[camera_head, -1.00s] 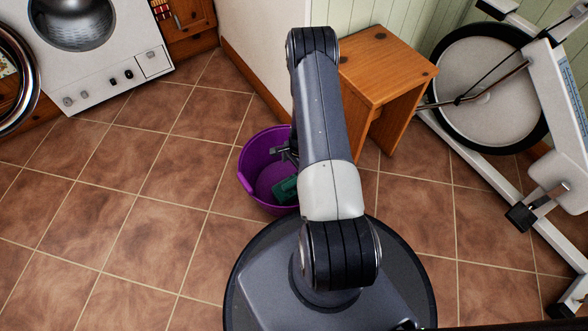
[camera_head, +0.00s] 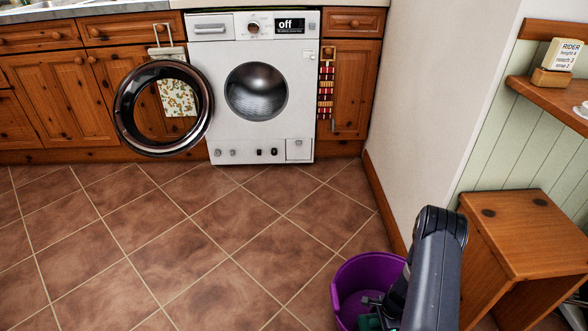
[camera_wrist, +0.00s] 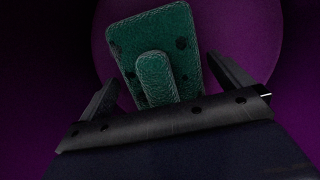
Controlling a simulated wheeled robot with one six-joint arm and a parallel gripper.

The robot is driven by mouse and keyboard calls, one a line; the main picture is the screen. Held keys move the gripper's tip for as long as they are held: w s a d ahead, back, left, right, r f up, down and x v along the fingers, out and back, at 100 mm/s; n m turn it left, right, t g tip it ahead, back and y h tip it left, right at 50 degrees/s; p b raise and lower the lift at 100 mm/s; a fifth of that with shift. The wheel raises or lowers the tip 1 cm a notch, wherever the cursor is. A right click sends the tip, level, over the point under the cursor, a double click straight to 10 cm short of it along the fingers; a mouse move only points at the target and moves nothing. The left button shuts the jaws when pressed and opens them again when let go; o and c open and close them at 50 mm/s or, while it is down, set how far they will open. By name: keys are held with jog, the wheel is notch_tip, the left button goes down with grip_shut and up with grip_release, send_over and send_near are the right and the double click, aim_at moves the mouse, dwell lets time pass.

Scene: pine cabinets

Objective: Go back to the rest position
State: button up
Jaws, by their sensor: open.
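My gripper (camera_head: 372,304) is down inside a purple bucket (camera_head: 352,279) at the lower right of the head view, and my arm hides part of the bucket. In the wrist view my open gripper (camera_wrist: 170,85) has its two dark fingers spread apart. A green textured thing with a tab on it (camera_wrist: 160,50) lies between and beyond the fingers, against the purple bucket inside (camera_wrist: 245,35). I cannot tell whether the fingers touch it.
A white washing machine (camera_head: 262,85) stands at the back with its round door (camera_head: 163,107) swung open to the left. Wooden cabinets (camera_head: 60,110) line the back. A wooden stool (camera_head: 530,235) and a wall (camera_head: 430,110) are at the right. The tiled floor (camera_head: 190,240) is clear.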

jog(key=shift+r+p, duration=0.4)
jog(key=shift+r, duration=1.45)
jog(key=shift+f, duration=0.1)
